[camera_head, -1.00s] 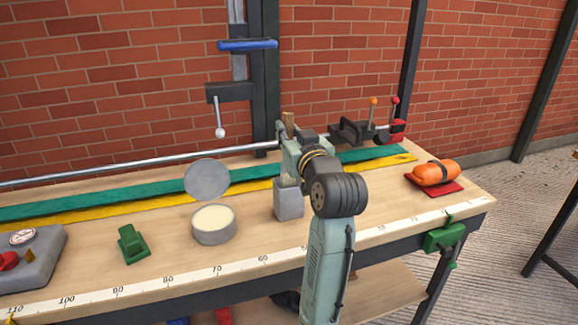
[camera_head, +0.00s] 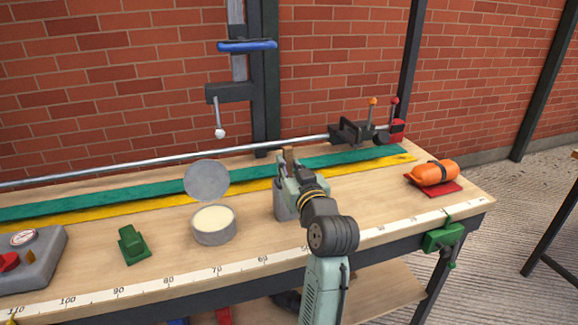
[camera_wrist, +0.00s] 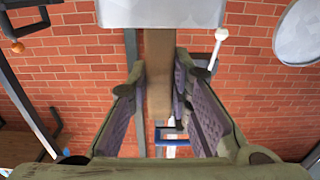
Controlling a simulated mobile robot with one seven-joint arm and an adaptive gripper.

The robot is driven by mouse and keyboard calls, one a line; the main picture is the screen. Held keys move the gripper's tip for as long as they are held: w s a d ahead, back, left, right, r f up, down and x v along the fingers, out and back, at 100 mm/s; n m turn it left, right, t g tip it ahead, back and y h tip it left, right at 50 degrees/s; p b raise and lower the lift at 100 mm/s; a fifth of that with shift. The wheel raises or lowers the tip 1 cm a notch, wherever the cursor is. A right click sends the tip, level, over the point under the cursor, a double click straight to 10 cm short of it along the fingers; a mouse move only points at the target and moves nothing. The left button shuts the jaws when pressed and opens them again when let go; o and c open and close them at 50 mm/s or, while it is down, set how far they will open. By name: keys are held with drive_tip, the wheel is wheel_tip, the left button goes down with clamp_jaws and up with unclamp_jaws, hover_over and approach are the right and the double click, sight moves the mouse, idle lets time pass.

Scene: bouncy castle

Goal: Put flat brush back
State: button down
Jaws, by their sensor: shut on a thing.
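The flat brush shows as a brown wooden handle (camera_wrist: 158,85) between the fingers of my gripper (camera_wrist: 160,70) in the wrist view. My gripper is shut on it. In the head view the brush's top end (camera_head: 288,154) stands up above my gripper (camera_head: 289,172). A grey upright holder (camera_head: 280,208) stands on the workbench right below and behind my gripper, partly hidden by it. In the wrist view, which is upside down, the grey holder (camera_wrist: 160,12) meets the handle at the top edge. The brush's lower end is hidden, seemingly inside the holder.
A round tin (camera_head: 214,238) with a raised grey lid (camera_head: 206,180) stands left of the holder. A green block (camera_head: 132,245) is farther left. An orange roll (camera_head: 436,172) lies on a red pad at right. A press with a blue handle (camera_head: 247,45) rises behind.

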drive_tip(key=c, duration=1.5)
unclamp_jaws()
drive_tip(key=shift+o, duration=0.2)
